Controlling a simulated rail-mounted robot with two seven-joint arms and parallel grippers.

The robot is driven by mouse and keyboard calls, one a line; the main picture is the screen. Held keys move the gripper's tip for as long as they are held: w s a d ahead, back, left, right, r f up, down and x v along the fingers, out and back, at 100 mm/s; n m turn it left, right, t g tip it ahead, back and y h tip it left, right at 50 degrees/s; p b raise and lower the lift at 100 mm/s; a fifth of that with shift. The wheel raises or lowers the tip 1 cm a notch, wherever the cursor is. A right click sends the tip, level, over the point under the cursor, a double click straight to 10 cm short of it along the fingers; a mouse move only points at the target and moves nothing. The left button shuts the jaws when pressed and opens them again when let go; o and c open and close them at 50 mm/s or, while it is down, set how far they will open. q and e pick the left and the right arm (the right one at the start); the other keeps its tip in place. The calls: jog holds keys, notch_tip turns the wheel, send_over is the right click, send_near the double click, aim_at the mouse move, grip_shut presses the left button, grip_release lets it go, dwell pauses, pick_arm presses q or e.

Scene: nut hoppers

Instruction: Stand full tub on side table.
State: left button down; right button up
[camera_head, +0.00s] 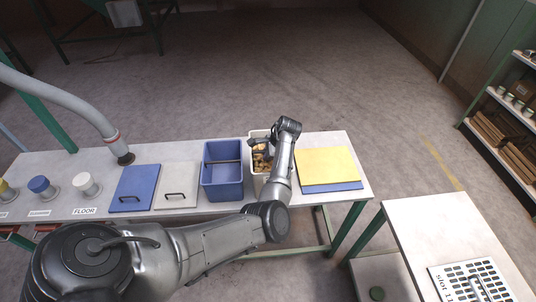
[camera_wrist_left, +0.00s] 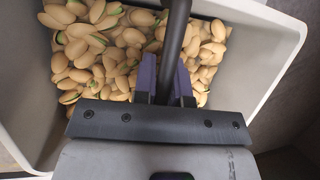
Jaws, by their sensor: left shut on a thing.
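A white tub (camera_head: 259,184) of tan pistachio-like nuts (camera_head: 261,160) is at the long bench, just right of the blue bin, partly hidden by my left arm. I cannot tell whether it rests on the bench. In the left wrist view, the pale tub (camera_wrist_left: 275,58) holds many nuts (camera_wrist_left: 105,50), and a dark bar (camera_wrist_left: 176,35) crosses it. My left gripper (camera_head: 268,151) is over the tub; its fingers (camera_wrist_left: 167,88) are shut on the bar. A white-topped side table (camera_head: 425,222) stands at lower right. My right gripper is not in view.
The blue bin (camera_head: 222,190) stands close to the tub's left. Blue (camera_head: 134,188) and white (camera_head: 177,187) lids, a yellow board (camera_head: 327,164) and a hose nozzle (camera_head: 125,158) are along the bench. A slotted plate (camera_head: 470,283) occupies the side table's near part; its far part is bare.

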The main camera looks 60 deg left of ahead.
pick_arm(q)
jog(key=shift+a+r, duration=0.1)
jog(key=shift+r, duration=0.05)
jog(key=c, duration=1.6)
grip_release()
jog(key=shift+f, duration=0.25)
jog(key=o, duration=0.4)
jog(key=shift+o, duration=0.2)
jog(key=shift+r, duration=0.15)
jog(key=p+v, duration=0.1)
jog(key=v, duration=1.1)
